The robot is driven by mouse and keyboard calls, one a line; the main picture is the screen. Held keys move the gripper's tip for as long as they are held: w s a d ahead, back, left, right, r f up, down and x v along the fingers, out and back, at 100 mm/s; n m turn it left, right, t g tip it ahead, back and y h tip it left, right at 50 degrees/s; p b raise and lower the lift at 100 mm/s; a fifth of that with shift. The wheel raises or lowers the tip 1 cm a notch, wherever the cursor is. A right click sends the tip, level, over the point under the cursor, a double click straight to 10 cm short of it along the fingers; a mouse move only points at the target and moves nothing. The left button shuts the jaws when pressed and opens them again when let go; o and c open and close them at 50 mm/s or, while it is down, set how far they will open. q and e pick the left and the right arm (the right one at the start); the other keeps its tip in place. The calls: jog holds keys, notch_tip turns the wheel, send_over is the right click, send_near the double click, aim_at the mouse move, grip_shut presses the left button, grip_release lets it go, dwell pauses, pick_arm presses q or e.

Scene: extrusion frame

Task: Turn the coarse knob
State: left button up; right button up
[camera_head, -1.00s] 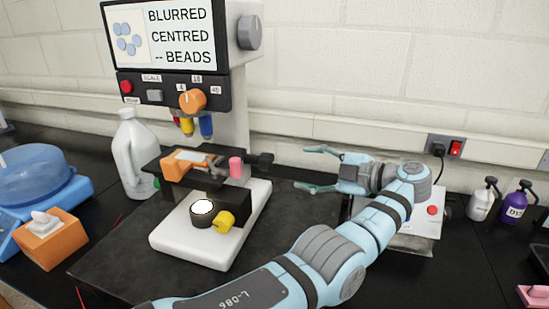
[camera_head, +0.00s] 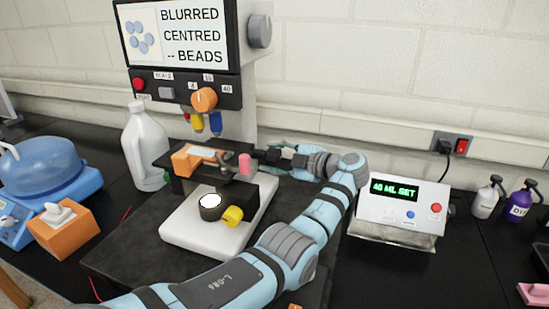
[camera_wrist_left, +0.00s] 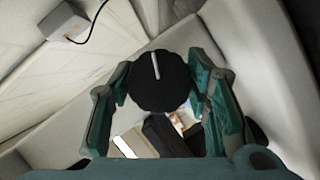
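The microscope (camera_head: 181,226) stands on the bench with a white base, a black stage and a screen reading "BLURRED CENTRED -- BEADS". The coarse knob appears to be the black round knob with a white line on its face (camera_wrist_left: 158,84), seen face-on in the left wrist view. My left gripper (camera_head: 276,157) is at the right side of the stage. In the wrist view its two green fingers (camera_wrist_left: 160,78) stand wide apart on either side of the knob. Whether they touch its rim I cannot tell. My right gripper is out of view.
A pink knob (camera_head: 245,164) and a yellow knob (camera_head: 232,215) are close to my left gripper. A control box reading "40 ML SET" (camera_head: 403,208) stands to the right. A white jug (camera_head: 146,147) and an orange tissue box (camera_head: 66,232) are at the left.

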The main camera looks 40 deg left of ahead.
pick_arm(q)
jog(key=c, duration=0.5)
jog(key=shift+r+m+g+p, duration=0.3)
jog(key=shift+m+p, duration=0.2)
jog(key=shift+p, duration=0.25)
jog(key=shift+f+m+h, duration=0.25)
jog(key=shift+m+h, duration=0.05)
jog(key=shift+h, duration=0.1)
jog(key=o, duration=1.1)
jog(key=v, duration=0.7)
jog(key=shift+d+r, duration=0.1)
jog(key=shift+d, duration=0.25)
jog(key=shift+a, duration=0.1)
